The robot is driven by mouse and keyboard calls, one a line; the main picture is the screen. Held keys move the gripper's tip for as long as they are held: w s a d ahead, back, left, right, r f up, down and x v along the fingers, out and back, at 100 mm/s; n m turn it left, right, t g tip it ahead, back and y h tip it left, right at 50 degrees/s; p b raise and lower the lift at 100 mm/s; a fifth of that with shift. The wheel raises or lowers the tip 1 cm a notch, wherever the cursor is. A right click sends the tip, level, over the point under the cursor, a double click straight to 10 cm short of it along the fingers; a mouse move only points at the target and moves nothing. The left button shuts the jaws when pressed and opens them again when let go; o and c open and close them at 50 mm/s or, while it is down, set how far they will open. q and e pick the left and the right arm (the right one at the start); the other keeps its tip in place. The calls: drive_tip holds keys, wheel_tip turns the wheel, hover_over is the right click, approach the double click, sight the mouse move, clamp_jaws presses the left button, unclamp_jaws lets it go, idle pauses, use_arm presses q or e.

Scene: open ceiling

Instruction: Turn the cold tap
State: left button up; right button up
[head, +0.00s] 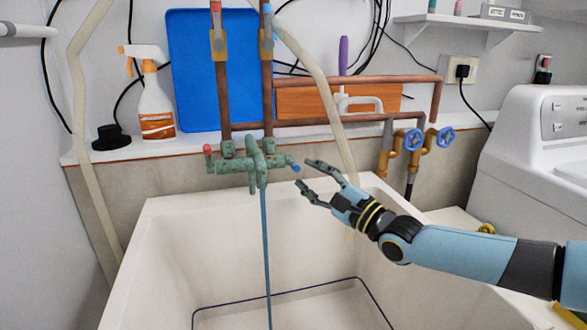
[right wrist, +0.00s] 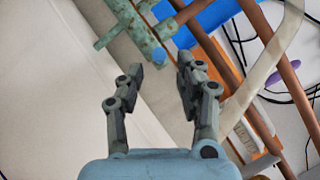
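The green, weathered mixer tap (head: 255,160) is fixed above the sink, with a red-ended handle (head: 208,150) on its left and a blue-ended cold handle (head: 295,168) on its right. A thin blue stream (head: 266,250) runs from the spout into the sink. My right gripper (head: 304,174) is open and empty, its fingertips just right of the cold handle. In the right wrist view the green tap (right wrist: 140,35) lies just beyond my two spread fingers, and its blue end (right wrist: 159,56) is before the gap between them. My left gripper is not in view.
The white sink (head: 180,225) is below. Copper pipes (head: 350,80) run along the wall behind the tap. A pale hose (head: 330,100) hangs behind my right gripper. A spray bottle (head: 155,105) stands on the ledge at left; blue valve wheels (head: 413,140) are at right.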

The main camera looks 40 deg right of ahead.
sight(294, 163)
drive_tip(key=x, duration=0.5)
drive_tip(key=shift+w, duration=0.2)
clamp_jaws()
